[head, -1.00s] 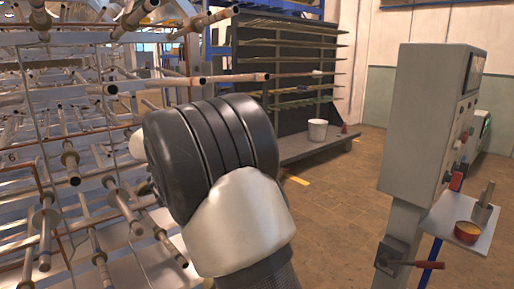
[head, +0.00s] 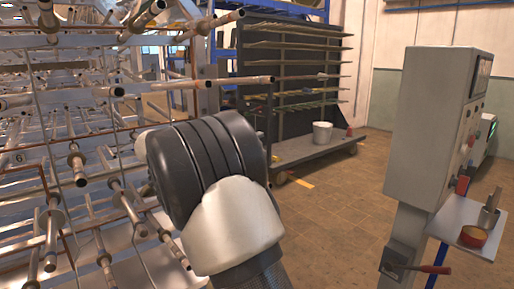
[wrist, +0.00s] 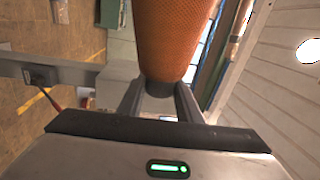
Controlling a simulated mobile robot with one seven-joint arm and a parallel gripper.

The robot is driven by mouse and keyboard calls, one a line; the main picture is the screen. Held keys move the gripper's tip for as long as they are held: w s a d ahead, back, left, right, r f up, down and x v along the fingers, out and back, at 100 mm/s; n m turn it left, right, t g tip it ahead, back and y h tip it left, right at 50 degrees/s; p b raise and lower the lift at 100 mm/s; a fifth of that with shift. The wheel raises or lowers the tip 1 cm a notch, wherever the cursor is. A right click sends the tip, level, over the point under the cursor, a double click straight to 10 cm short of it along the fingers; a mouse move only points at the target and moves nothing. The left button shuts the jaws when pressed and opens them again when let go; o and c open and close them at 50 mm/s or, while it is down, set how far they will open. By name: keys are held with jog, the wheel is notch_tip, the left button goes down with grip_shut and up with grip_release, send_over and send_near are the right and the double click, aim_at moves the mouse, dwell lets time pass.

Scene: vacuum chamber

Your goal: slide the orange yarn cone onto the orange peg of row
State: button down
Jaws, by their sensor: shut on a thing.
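The orange yarn cone (wrist: 175,40) shows in the wrist view, extending from my gripper toward the top edge, where it is cut off. My gripper (wrist: 160,98) is shut on the cone's dark narrow end, one finger on each side. In the head view my own arm hides the gripper and the cone. The peg rack (head: 75,160) fills the left of the head view, with rows of pale metal pegs. I cannot make out which peg is the orange one.
A dark shelf cart (head: 300,75) with a white bucket (head: 322,133) stands behind. Brown floor between cart and box is clear.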

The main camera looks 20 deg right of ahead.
jog(key=shift+w+a, duration=0.3)
jog(key=shift+w, duration=0.6)
jog(key=shift+w+a, duration=0.1)
jog(key=shift+w, duration=0.05)
jog(key=c, duration=1.2)
grip_release()
jog(key=shift+f, duration=0.1)
